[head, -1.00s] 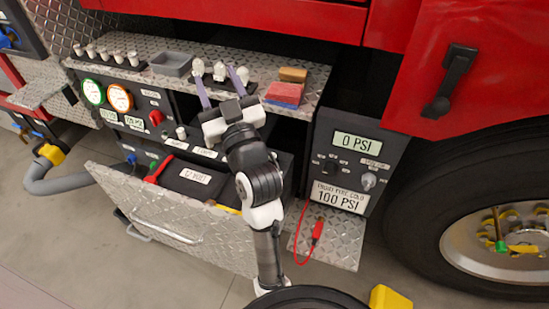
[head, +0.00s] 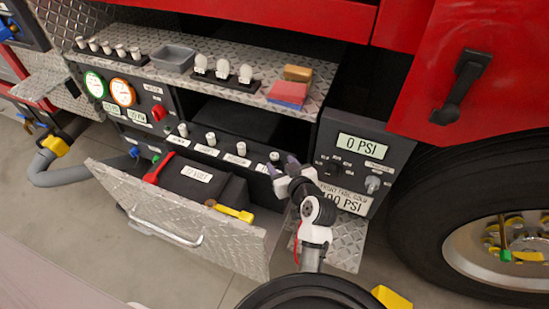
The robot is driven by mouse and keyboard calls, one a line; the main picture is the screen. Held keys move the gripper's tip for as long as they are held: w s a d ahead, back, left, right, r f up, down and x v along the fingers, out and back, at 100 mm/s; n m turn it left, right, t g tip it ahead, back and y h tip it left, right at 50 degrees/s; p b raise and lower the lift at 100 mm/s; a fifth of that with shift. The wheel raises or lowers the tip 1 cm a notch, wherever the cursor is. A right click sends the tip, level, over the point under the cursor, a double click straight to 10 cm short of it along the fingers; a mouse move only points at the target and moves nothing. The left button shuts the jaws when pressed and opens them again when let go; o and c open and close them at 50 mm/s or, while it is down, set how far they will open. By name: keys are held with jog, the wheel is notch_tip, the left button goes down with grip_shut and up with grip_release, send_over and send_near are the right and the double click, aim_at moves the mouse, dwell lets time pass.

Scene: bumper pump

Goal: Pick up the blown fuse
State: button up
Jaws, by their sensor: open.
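Several white fuse-like cylinders stand in a row along the dark ledge inside the open compartment, each with a white label in front. The rightmost cylinder (head: 275,157) is at my gripper; the others include the left one (head: 183,130), a second (head: 211,139) and a third (head: 241,148). No visible mark tells me which is blown. My gripper (head: 281,165) is open, its grey-purple fingertips close around or just in front of the rightmost cylinder. I cannot tell whether they touch it. The gripper partly hides that cylinder's base and label.
More white cylinders (head: 107,47) stand in a rack on the upper shelf, beside a grey tray (head: 173,59), white bulbs (head: 222,68) and sponge-like blocks (head: 288,93). The open drawer (head: 190,225) holds a battery (head: 200,180). A gauge panel (head: 352,165) stands to the right.

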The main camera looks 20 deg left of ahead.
aim_at(275, 157)
jog(key=shift+p+x, duration=1.1)
jog(key=shift+x, duration=1.9)
jog(key=shift+r, duration=0.1)
jog(key=shift+c, duration=0.3)
jog(key=c, duration=1)
